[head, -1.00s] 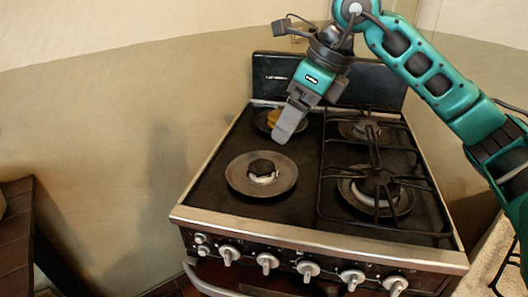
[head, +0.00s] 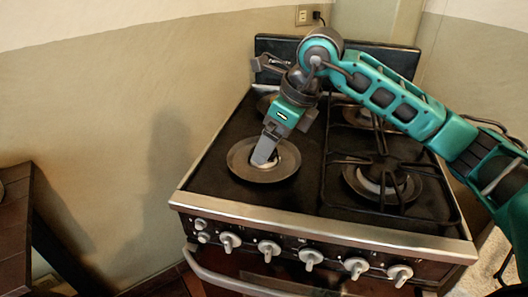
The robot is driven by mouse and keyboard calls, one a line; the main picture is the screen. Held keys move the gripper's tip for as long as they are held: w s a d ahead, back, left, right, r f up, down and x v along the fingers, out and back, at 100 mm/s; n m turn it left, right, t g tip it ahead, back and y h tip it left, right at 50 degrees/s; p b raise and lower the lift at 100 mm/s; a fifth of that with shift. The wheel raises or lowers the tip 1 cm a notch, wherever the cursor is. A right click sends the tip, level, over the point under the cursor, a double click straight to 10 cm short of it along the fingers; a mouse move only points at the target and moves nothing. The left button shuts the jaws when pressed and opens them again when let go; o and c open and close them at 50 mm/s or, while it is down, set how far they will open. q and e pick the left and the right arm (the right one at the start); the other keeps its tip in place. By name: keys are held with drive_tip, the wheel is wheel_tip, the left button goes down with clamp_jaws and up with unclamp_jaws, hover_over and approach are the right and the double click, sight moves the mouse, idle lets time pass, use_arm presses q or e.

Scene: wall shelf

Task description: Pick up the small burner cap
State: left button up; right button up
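My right gripper (head: 264,157) reaches down from the right over the front left burner (head: 242,168) of the stove. Its fingertips are at the middle of the round burner pan. The small dark burner cap that sat there is hidden behind the fingers. A bit of the pale burner ring (head: 290,160) shows to the right of the fingers. I see the fingers from the side, so I cannot tell whether they are open or shut on the cap. My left gripper is not in view.
Black grates (head: 384,168) stand over the right burners. The back left burner (head: 264,103) is partly hidden by my arm. Knobs (head: 269,249) line the stove's front. A dark wooden table (head: 16,225) is at the left. The stove's front left corner is clear.

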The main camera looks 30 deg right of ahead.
drive_tip(key=shift+x, duration=0.85)
drive_tip(key=shift+c, duration=0.2)
drive_tip(key=c, duration=1.1)
drive_tip(key=shift+r, duration=0.15)
